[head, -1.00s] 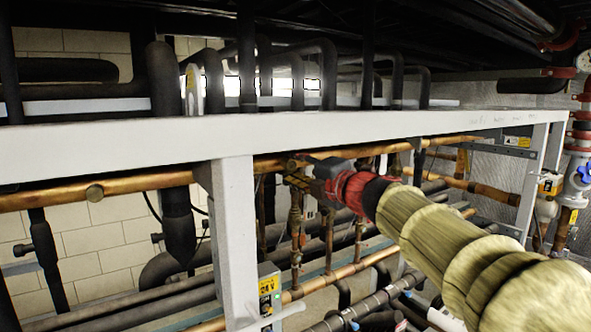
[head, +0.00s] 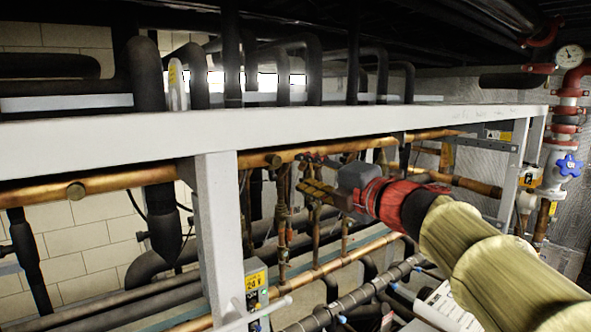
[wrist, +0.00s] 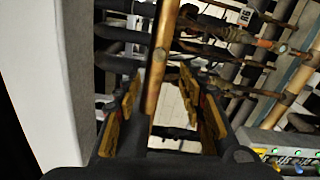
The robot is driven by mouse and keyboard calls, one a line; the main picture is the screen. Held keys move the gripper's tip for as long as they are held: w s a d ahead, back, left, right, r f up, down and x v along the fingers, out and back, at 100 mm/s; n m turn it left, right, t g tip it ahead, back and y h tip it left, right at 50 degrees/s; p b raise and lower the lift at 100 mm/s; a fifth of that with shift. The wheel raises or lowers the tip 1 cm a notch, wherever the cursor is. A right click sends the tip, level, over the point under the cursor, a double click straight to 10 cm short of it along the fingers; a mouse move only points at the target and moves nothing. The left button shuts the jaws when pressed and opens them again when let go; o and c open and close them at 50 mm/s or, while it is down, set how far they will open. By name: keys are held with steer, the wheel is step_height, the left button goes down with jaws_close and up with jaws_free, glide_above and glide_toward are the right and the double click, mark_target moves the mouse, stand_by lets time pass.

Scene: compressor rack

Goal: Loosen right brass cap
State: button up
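The right brass cap (head: 273,160) is a small round end on the horizontal copper pipe (head: 130,182), just right of the white post in the head view. A second brass cap (head: 75,190) sits on the same pipe further left. My gripper (head: 308,178) points left, its yellow-and-black fingers a little right of and below the right cap, seemingly apart from it. In the wrist view my gripper (wrist: 160,95) is open, with a copper pipe (wrist: 158,75) running through the gap between its fingers.
A white beam (head: 120,140) runs above the copper pipe, and a white post (head: 219,225) stands left of my gripper. Several thin vertical pipes are close behind the fingers. A box with a yellow label (head: 255,285) is below. A blue valve handle (head: 570,166) is at the right.

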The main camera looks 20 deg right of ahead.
steer(key=shift+s+d, duration=0.2)
steer(key=shift+s, duration=0.45)
